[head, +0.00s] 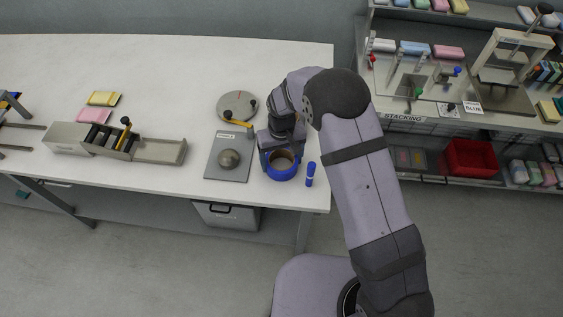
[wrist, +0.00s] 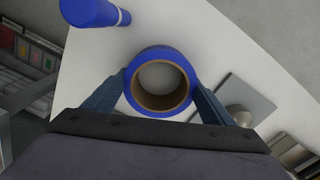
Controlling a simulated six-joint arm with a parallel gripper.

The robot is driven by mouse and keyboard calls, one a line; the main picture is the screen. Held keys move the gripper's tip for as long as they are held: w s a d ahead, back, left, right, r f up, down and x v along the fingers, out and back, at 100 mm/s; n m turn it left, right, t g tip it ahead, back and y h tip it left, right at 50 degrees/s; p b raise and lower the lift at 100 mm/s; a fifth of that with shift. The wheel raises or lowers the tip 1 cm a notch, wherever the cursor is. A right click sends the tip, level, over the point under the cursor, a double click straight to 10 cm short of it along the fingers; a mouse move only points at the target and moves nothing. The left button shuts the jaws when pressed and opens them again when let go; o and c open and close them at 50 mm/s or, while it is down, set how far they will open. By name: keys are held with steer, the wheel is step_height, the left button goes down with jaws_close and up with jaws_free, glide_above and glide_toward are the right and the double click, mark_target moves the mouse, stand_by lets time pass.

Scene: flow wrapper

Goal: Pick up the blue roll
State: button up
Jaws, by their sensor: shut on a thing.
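The blue roll (wrist: 176,55) is a ring of blue film on a brown core, and its open middle faces the wrist camera. My gripper (wrist: 160,88) has one finger on each side of the roll and is shut on it. In the head view the blue roll (head: 282,175) shows at the end of my gripper (head: 280,158), near the front right corner of the white table (head: 200,70). I cannot tell whether the roll rests on the table or is just above it.
A blue cylinder (head: 310,174) with a pale band stands close to the right of the roll. A round grey disc (head: 238,105) lies behind. A shelf (head: 440,130) stands beyond the table's right edge.

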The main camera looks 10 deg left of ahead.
steer(key=shift+r, duration=0.1)
step_height(320, 180, up, 10)
steer(key=b, duration=0.3)
steer(key=w+d+r+m, duration=0.2)
steer(key=w+d, duration=0.2)
steer(key=d, duration=0.5)
steer(key=s+d+f+m, duration=0.2)
steer(key=s+d+f, duration=0.2)
steer(key=s+d, duration=0.5)
steer(key=d, duration=0.3)
steer(key=shift+s+f+m, duration=0.2)
steer(key=shift+f+m, duration=0.1)
steer(key=shift+f, duration=0.1)
steer(key=shift+w+a, duration=0.1)
